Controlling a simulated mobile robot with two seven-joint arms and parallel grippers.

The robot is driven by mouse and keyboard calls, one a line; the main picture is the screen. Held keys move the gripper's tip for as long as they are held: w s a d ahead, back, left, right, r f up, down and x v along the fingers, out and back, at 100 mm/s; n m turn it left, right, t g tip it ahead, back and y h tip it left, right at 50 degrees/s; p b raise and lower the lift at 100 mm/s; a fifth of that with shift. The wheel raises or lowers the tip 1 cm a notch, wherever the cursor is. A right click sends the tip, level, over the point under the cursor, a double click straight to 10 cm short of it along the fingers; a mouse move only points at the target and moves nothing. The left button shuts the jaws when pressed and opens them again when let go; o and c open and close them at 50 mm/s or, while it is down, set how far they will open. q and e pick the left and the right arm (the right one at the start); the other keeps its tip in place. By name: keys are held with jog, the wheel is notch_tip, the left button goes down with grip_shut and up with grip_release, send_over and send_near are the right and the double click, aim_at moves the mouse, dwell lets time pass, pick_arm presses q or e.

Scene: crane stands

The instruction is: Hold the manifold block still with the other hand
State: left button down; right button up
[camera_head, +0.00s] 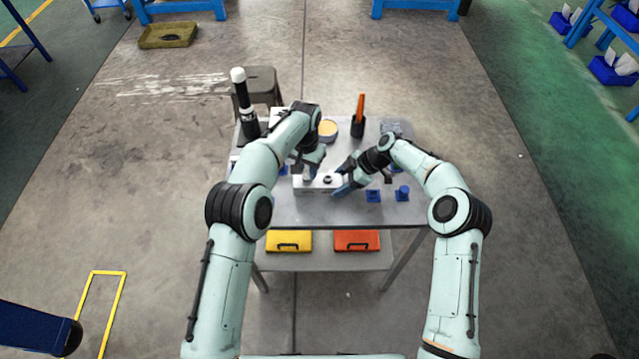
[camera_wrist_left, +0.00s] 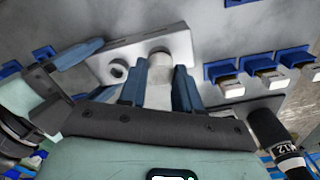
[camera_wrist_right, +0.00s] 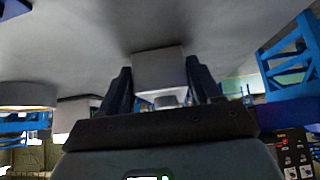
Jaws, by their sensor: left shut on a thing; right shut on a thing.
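The white manifold block (camera_head: 318,188) lies on the grey table (camera_head: 300,212) near its front middle. In the left wrist view its top (camera_wrist_left: 186,44) shows a round hole to the left of a pale cylindrical fitting (camera_wrist_left: 160,60). My left gripper (camera_head: 311,172) is above the block, its blue fingers (camera_wrist_left: 159,84) shut around that fitting, which stands at the block's top. My right gripper (camera_head: 343,186) is at the block's right end, its fingers (camera_wrist_right: 158,80) on either side of the block (camera_wrist_right: 158,66) and shut on it. The fitting's lower end is hidden.
Blue holders (camera_head: 373,196) stand right of the block. Behind are a round tan-topped item (camera_head: 327,128), a black cup (camera_head: 357,130) with an orange tool (camera_head: 361,104), and a tall black-and-white cylinder (camera_head: 242,98). A yellow case (camera_head: 289,232) and an orange case (camera_head: 357,232) lie below.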

pick_arm(q)
jog(key=n, duration=0.4)
jog(key=shift+r, duration=0.15)
jog(key=n, duration=0.4)
jog(key=shift+d, duration=0.1)
jog(key=shift+r, duration=0.15)
jog(key=shift+r, duration=1.8)
